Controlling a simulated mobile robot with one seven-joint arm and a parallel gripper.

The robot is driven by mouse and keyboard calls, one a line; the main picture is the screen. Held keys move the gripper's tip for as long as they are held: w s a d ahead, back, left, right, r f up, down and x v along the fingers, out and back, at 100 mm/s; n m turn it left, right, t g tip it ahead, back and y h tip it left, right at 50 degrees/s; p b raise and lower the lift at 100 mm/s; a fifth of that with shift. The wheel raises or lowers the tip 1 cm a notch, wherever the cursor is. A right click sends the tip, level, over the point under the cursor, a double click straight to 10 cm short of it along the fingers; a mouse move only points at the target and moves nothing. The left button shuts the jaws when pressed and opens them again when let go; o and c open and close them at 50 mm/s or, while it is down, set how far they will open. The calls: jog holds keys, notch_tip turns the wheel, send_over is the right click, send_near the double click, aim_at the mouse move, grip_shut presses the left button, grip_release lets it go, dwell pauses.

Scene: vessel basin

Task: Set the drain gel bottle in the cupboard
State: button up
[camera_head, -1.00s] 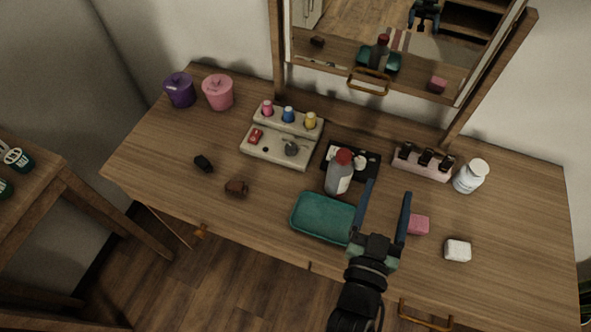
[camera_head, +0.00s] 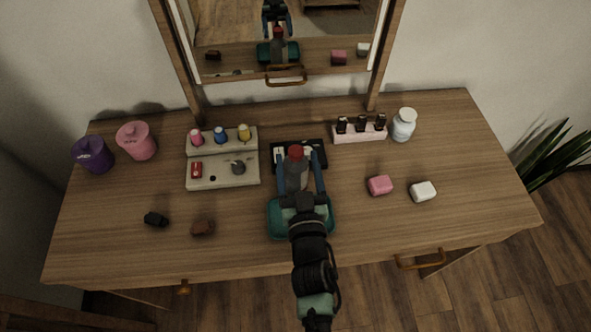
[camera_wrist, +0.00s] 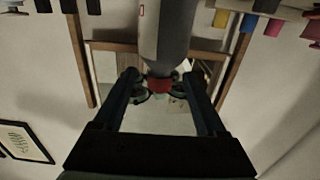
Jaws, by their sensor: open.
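In the wrist view the bottle (camera_wrist: 166,35) appears upside down, cap downward. My gripper (camera_head: 298,158) is open, with one blue finger on each side of the bottle; I cannot tell whether either finger touches it. The gripper also shows in the wrist view (camera_wrist: 160,78). A mirror-fronted door with a brass handle (camera_head: 286,76), apparently the cupboard, stands at the back and looks shut.
The teal tray (camera_head: 272,217) lies under my wrist. A black tray (camera_head: 283,150) is right behind the bottle. A beige stand (camera_head: 222,178) is left; a rack of dark bottles (camera_head: 360,134), a white jar (camera_head: 403,124) and a pink block (camera_head: 380,185) are right.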

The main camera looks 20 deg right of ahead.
jog(key=shift+b+x, duration=0.4)
jog(key=shift+x, duration=2.4)
jog(key=shift+f, duration=0.1)
grip_shut()
